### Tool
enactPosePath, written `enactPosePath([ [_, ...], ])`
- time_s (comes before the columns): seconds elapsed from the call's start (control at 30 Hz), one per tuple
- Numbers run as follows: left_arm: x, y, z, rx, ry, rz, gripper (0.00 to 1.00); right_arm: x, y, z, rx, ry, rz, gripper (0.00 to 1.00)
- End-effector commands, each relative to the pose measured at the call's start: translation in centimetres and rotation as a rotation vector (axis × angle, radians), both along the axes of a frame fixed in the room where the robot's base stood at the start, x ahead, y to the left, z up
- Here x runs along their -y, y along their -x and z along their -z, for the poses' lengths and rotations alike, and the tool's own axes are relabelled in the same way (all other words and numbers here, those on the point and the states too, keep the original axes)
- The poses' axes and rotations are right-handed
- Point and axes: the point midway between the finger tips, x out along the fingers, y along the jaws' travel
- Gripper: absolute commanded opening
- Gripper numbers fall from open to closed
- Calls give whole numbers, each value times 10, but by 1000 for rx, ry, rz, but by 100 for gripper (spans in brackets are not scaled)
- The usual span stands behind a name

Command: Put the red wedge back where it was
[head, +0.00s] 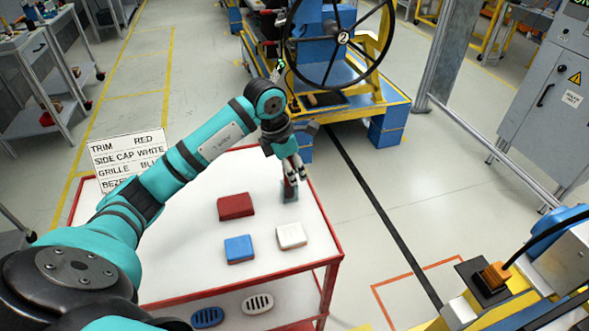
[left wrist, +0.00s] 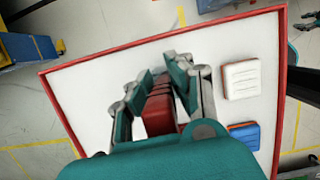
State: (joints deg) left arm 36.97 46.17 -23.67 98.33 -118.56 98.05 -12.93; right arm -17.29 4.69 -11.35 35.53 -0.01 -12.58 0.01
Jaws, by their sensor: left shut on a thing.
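My left gripper (head: 289,188) is over the far right part of the white-topped table (head: 190,262), fingers pointing down. In the left wrist view, the gripper (left wrist: 158,88) is shut on a red, ribbed-looking piece, which I take to be the red wedge (left wrist: 158,114). The fingers hide most of the piece in the head view. The tips are at or just above the tabletop; I cannot tell whether the piece touches it. A separate red block (head: 236,206) lies to the left of the gripper. My right gripper is not in view.
A white block (head: 291,236) and a blue block (head: 239,249) lie nearer than the gripper. Blue and white oval grilles (head: 207,317) are on the lower shelf. A lettered sign (head: 127,160) stands at the table's left. A wheeled blue-and-yellow machine (head: 372,104) stands beyond.

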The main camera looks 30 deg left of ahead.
Motion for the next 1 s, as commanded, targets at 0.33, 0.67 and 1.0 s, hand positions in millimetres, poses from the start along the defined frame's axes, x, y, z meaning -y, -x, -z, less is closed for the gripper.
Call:
enactPosePath([
  [0.33,0,0,2,0,0,0,42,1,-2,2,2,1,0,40],
  [0.67,-2,1,-8,3,0,-1,42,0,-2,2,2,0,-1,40],
  [1.0,-14,14,-75,6,-1,-1,42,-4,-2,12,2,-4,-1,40],
])
